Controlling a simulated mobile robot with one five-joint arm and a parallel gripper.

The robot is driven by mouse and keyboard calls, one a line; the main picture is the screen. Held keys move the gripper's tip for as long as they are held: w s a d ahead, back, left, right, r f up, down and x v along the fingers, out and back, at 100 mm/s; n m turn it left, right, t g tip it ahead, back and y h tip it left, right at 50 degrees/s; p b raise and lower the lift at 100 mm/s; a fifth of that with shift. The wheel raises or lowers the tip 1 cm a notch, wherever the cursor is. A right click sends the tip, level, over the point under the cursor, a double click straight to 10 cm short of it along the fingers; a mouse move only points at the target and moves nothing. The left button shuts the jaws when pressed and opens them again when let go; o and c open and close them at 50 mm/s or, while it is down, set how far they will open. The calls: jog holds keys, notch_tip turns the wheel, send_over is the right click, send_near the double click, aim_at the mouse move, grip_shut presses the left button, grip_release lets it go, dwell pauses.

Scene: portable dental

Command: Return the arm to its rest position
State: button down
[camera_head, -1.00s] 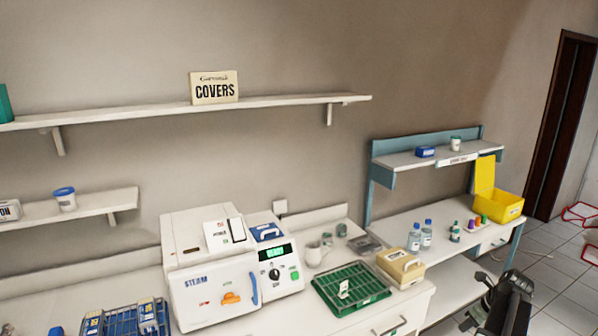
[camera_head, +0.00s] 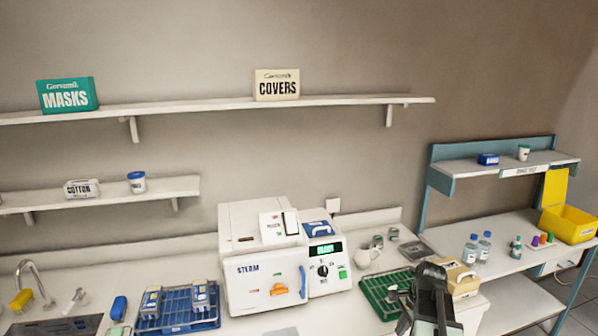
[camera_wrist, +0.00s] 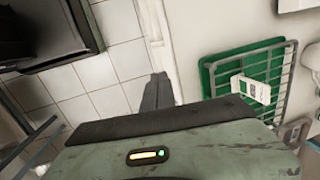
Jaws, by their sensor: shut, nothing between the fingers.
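My gripper (camera_wrist: 158,88) shows in the wrist view as dark fingers closed together, with nothing between them. It is over the light tiled floor, beside the bench's front edge, with the green tray to its right. In the head view my dark arm (camera_head: 432,290) rises at the bottom, right of centre, in front of the green tray and the beige box. The fingertips cannot be made out there.
The green tray (camera_head: 374,291) with a wire rack and the beige box (camera_head: 462,281) sit near the bench's right end. The white steriliser (camera_head: 252,285) and a blue rack (camera_head: 158,324) are to the left. Bottles (camera_head: 471,248) and a yellow bin (camera_head: 566,226) stand on the side table.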

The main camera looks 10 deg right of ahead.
jog(key=w+a+n+g+h, duration=0.1)
jog(key=a+n, duration=1.6)
jog(key=a, duration=1.3)
notch_tip(320, 180, down, 10)
jog(key=s+n+g+b, duration=0.1)
jog(key=s+b, duration=0.1)
jog(key=b, duration=0.7)
jog(key=shift+s+a+r, duration=0.15)
jog(key=shift+a+r, duration=0.05)
jog(key=shift+a, duration=0.15)
jog(key=shift+r, duration=0.1)
